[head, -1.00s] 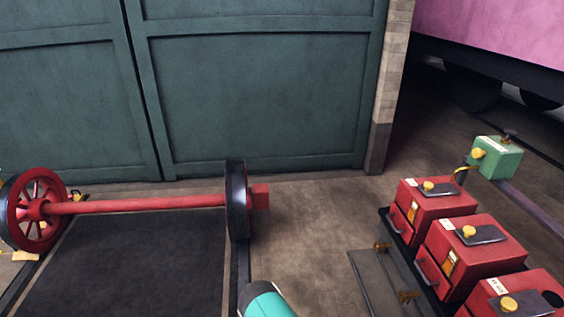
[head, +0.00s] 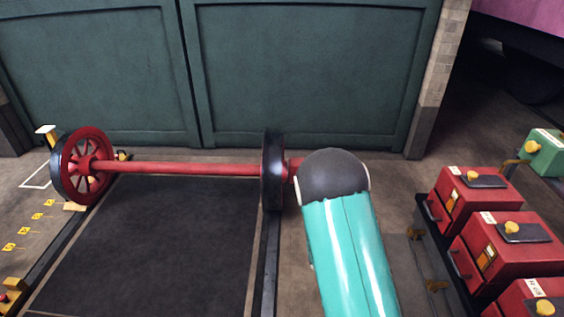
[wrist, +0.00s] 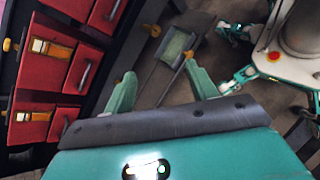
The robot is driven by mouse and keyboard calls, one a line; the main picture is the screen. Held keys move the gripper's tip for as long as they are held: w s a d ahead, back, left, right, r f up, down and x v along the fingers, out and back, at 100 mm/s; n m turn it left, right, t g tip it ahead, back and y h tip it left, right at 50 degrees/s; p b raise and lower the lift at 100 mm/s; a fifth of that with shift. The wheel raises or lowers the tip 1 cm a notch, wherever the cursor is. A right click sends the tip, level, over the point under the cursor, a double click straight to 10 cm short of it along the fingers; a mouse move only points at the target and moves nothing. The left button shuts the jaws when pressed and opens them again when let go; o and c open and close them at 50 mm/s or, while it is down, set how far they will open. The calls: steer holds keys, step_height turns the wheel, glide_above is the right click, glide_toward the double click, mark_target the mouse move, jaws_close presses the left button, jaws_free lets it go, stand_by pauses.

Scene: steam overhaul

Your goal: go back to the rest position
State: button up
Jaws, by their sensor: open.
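My gripper (wrist: 163,88) shows in the wrist view with its two teal fingers spread apart. Nothing is between them, so it is open and empty. Floor and a grey tray-like plate (wrist: 155,82) lie beyond the fingers. In the head view my teal arm with a dark rounded joint rises at lower centre right, and the gripper itself is out of that view.
Red boxes (head: 505,245) with yellow knobs stand at the right, and their drawer fronts (wrist: 50,62) fill the wrist view's left. A red wheelset (head: 180,169) rests on rails at left. A green box (head: 545,152) sits far right. Green doors (head: 310,75) close the back.

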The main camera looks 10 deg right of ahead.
steer(key=a+r+m+t+y, duration=0.2)
steer(key=a+r+y, duration=0.15)
steer(key=r, duration=0.55)
steer(key=a+r+m+t+y, duration=0.2)
steer(key=a+r, duration=0.3)
steer(key=r, duration=0.4)
steer(key=s+a+r+t+y, duration=0.2)
steer(key=s+a+r+t, duration=0.1)
steer(key=r, duration=0.5)
steer(key=s+a+r+m+t+y, duration=0.1)
steer(key=s+a+r+t+y, duration=0.1)
steer(key=r, duration=0.6)
steer(key=s+a+t, duration=0.1)
steer(key=a+t, duration=0.1)
steer(key=shift+s+a+r+t, duration=0.15)
steer(key=shift+s+t, duration=0.15)
steer(key=c, duration=0.5)
steer(key=shift+o, duration=0.2)
steer(key=shift+d+m, duration=0.2)
steer(key=shift+m, duration=0.1)
